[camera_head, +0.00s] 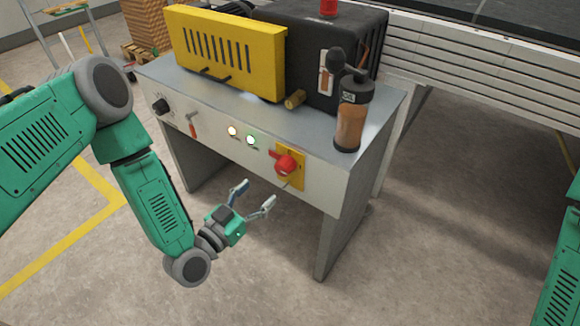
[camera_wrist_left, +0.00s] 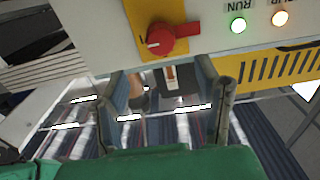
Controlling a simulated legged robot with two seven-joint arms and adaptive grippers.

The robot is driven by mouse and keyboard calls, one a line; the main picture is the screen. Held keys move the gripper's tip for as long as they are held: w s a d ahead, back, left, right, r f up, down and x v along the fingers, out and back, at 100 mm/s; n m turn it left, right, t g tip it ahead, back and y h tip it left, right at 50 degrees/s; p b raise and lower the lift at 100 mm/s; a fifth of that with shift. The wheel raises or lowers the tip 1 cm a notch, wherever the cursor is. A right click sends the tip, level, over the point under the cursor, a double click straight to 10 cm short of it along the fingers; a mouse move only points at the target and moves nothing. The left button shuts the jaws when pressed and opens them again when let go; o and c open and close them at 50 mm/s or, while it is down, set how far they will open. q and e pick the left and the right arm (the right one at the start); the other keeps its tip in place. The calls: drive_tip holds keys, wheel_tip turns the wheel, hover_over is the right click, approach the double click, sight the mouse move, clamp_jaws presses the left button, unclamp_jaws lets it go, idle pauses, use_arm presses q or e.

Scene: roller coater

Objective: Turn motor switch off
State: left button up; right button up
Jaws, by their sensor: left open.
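A red rotary switch (camera_head: 286,165) sits on a yellow plate on the front panel of the grey machine table (camera_head: 345,182). In the left wrist view the red switch (camera_wrist_left: 166,38) shows near the top, its handle pointing sideways towards the lamps. My left gripper (camera_head: 255,197) is open and empty, below and to the left of the red switch and apart from it. Its two fingers (camera_wrist_left: 168,88) reach towards the panel in the left wrist view. My right gripper is out of view; only part of my right arm shows at the right edge.
A lit orange lamp (camera_head: 232,131) and green lamp (camera_head: 251,140), a small red-handled lever (camera_head: 193,125) and a black knob (camera_head: 160,105) share the panel. A yellow guard (camera_head: 225,55), black box (camera_head: 318,50) and orange-brown cylinder (camera_head: 351,122) stand on top. Floor before the table is clear.

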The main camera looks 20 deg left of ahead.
sight(280, 171)
use_arm(q)
drive_tip(key=b+x, duration=0.2)
drive_tip(key=x, duration=0.8)
drive_tip(key=shift+w+a+f, duration=0.1)
drive_tip(key=shift+w+f, duration=0.1)
drive_tip(key=shift+w, duration=0.3)
drive_tip(key=shift+d, duration=0.25)
drive_tip(key=c, duration=1.2)
